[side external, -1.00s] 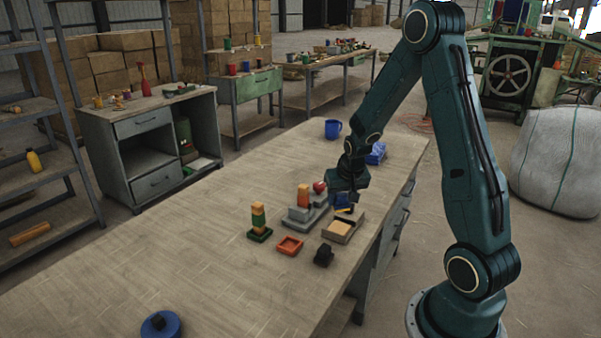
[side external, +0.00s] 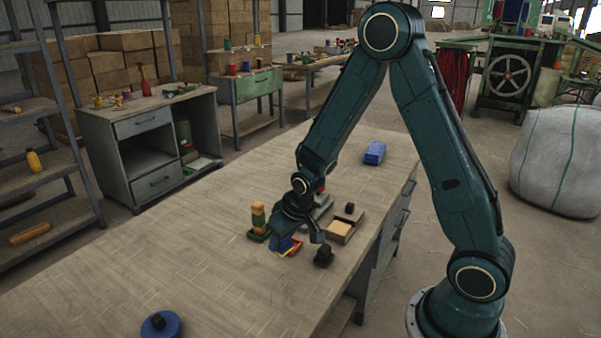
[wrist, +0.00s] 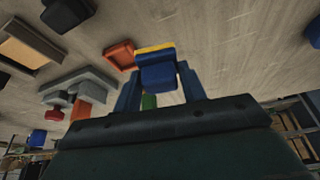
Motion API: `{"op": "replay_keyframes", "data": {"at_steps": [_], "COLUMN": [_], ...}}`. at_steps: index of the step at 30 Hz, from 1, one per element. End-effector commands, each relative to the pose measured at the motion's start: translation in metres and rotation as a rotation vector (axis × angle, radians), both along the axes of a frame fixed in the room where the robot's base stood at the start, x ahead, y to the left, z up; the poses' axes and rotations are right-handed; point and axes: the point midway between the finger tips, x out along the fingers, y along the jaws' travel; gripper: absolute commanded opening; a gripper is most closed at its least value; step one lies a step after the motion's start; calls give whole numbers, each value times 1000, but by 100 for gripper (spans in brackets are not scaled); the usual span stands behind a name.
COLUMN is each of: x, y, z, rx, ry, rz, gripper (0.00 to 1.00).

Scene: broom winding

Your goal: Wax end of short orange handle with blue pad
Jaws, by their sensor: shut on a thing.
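My gripper (wrist: 160,92) is shut on the blue pad (wrist: 158,76), which has a yellow strip along one edge. In the side view, my gripper (side external: 290,232) holds the blue pad (side external: 282,244) low over the small orange-red tray (side external: 296,247) and partly covers it. I cannot tell if pad and tray touch. In the wrist view, the tray (wrist: 120,55) lies just left of the pad. A short orange piece (wrist: 81,110) stands at the grey stepped holder (wrist: 80,87); in the side view my arm hides it.
A stacked green and orange piece (side external: 258,215) stands left of my gripper. A black object (side external: 324,255) and a tan-filled tray (side external: 340,230) are to the right. A blue block (side external: 374,152) lies farther back and a blue disc (side external: 160,324) in front.

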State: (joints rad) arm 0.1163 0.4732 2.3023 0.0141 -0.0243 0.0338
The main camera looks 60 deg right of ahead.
Motion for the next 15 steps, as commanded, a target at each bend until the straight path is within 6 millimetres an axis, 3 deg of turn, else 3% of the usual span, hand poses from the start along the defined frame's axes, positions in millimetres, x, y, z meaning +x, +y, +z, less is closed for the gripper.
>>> {"op": "replay_keyframes", "data": {"at_steps": [1,6,15], "x": [0,-1,-2], "y": [13,40,52], "z": [-1,-4,-5], "rx": [0,1,1], "ry": [0,0,-2], "rz": [37,118,155], "gripper": [23,23,23]}}
